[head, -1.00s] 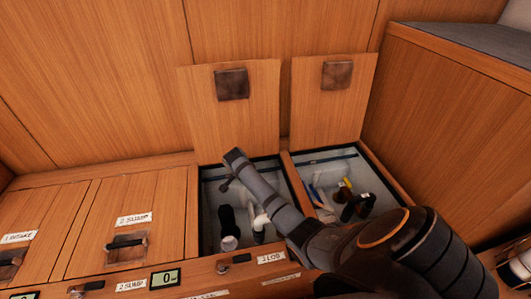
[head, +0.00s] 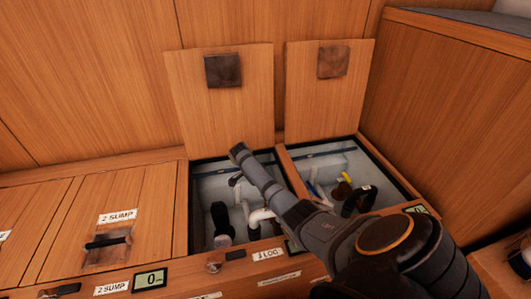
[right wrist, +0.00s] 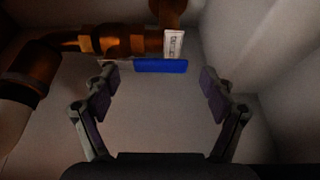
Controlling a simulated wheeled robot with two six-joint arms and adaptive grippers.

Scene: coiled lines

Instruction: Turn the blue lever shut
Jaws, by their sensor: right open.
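The blue lever (right wrist: 160,66) shows in the right wrist view, lying level just below a brass valve and pipe (right wrist: 125,42) and roughly in line with it. A white tag (right wrist: 174,43) hangs at the lever's right part. My right gripper (right wrist: 160,82) is open; its fingers stand on either side below the lever, with nothing between them, and do not visibly touch it. In the head view my right arm reaches over the open lockers, its gripper not clearly seen. A small blue piece (head: 313,187) shows in the right locker; I cannot tell if it is the lever. My left gripper is out of view.
Two raised wooden lids (head: 223,105) stand behind the open lockers. A white pipe (head: 260,216) and a black hose (head: 221,220) are in the left locker. A yellow handle (head: 318,204) is in the right one.

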